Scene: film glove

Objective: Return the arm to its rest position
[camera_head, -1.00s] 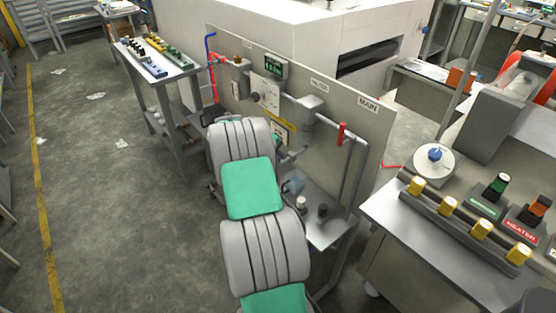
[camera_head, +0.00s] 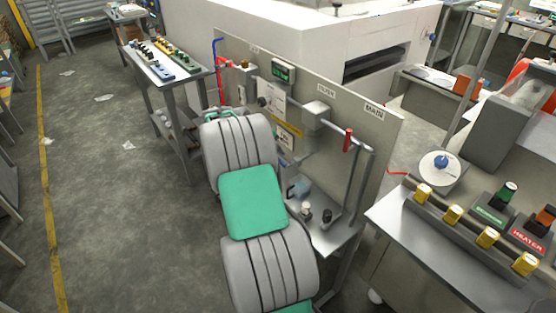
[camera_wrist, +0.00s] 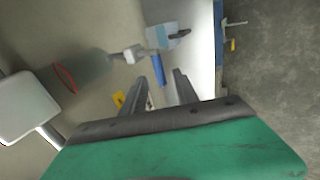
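My arm (camera_head: 253,203), grey with green pads, reaches forward in the head view toward the grey panel. Its far end is mostly hidden behind its own links; only a green and dark edge shows above them. In the wrist view my gripper (camera_wrist: 161,73) has its two dark fingers apart, with nothing seen held between them. A blue handle (camera_wrist: 158,69) appears between the fingertips, seemingly beyond them on the panel.
The upright panel (camera_head: 380,137) carries a red-handled valve (camera_head: 348,140), pipes and a small display (camera_head: 283,71). A low metal shelf (camera_head: 335,238) stands right of my arm, and a console with yellow knobs (camera_head: 453,214) farther right. Open floor (camera_head: 110,220) lies left.

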